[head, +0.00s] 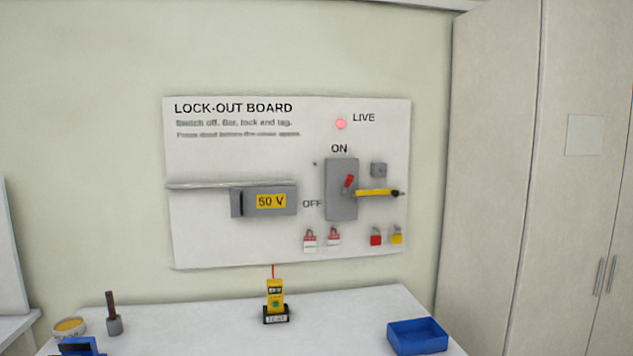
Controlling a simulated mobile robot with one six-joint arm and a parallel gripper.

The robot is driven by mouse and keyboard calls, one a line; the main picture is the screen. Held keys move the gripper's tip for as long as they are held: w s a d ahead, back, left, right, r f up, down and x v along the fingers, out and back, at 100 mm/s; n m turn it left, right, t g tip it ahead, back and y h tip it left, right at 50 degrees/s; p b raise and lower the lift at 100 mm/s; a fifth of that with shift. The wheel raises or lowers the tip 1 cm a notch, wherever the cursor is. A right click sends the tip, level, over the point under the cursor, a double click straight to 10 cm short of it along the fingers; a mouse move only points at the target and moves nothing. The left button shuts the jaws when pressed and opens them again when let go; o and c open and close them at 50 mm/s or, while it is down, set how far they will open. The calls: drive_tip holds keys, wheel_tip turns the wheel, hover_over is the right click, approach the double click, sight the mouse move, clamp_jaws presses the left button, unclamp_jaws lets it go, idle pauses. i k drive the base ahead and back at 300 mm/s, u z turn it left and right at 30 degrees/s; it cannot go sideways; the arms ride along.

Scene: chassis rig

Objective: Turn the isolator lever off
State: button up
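The isolator (335,207) is a grey upright box on the white lock-out board (220,240), right of its middle. Its short red lever (348,182) tilts up and slightly right, roughly toward the ON label above; the OFF label is at the box's lower left. A yellow bar (375,193) with a black right end sticks out sideways at the box's right, just below the lever. The round LIVE lamp (341,124) above shows pinkish red. My gripper is not in view.
A grey 50 V box (240,203) is left of the isolator. Red and yellow padlocks (376,239) and red-white tags (310,241) hang below. On the bench (200,325) stand a yellow tester (275,295), a blue tray (418,347) and small items at left. A tall cabinet (500,180) stands right.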

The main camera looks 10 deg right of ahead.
sight(350, 177)
drive_tip(key=i, duration=1)
drive_tip(key=u, duration=0.05)
